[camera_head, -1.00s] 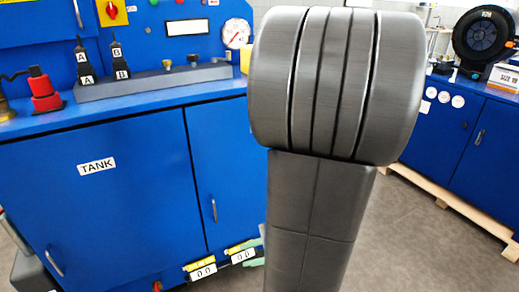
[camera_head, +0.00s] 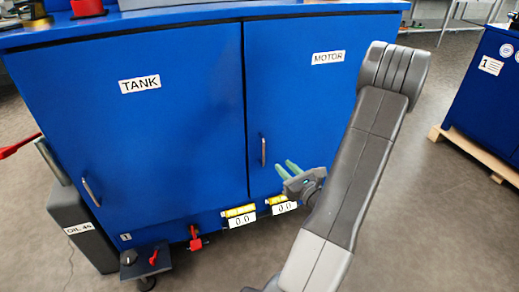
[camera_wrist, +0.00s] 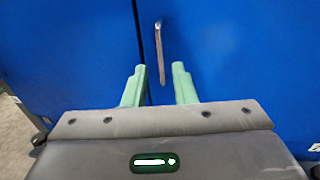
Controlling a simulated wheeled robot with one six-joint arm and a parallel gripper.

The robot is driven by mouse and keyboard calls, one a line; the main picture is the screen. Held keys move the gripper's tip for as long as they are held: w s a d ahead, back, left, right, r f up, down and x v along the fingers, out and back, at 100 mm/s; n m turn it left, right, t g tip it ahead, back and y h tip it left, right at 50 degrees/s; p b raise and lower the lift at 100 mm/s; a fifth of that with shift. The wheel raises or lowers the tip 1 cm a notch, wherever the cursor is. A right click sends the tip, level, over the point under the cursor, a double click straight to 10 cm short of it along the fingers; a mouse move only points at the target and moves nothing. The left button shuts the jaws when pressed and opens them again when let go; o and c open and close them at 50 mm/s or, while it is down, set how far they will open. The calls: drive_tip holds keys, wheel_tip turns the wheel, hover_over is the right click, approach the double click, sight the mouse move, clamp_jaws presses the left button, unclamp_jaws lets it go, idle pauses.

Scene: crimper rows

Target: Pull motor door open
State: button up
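The motor door (camera_head: 305,95) is the right-hand blue door of the cabinet, under a MOTOR label (camera_head: 328,57). It looks shut, flush with the tank door (camera_head: 130,130). Its handle (camera_head: 263,151) is a thin vertical metal bar near the door's left edge. My gripper (camera_head: 284,170) has green fingers and is just right of and slightly below the handle in the head view. In the wrist view my gripper (camera_wrist: 158,82) is open, and the handle (camera_wrist: 160,52) shows beyond the fingertips, roughly between them. Nothing is in its grasp; contact with the handle cannot be told.
Two yellow-topped counters (camera_head: 240,215) sit at the cabinet's lower edge, below the handle. A red valve (camera_head: 195,240) is at the lower left. An oil container (camera_head: 78,225) stands left. Another blue cabinet on a wooden pallet (camera_head: 480,155) is at right, with grey floor between.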

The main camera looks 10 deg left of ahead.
sight(264, 147)
drive_tip(key=b+x, duration=0.2)
drive_tip(key=x, duration=1.1)
drive_tip(key=shift+a, duration=0.1)
drive_tip(key=shift+c, duration=0.5)
clamp_jaws()
drive_tip(key=shift+s, duration=0.1)
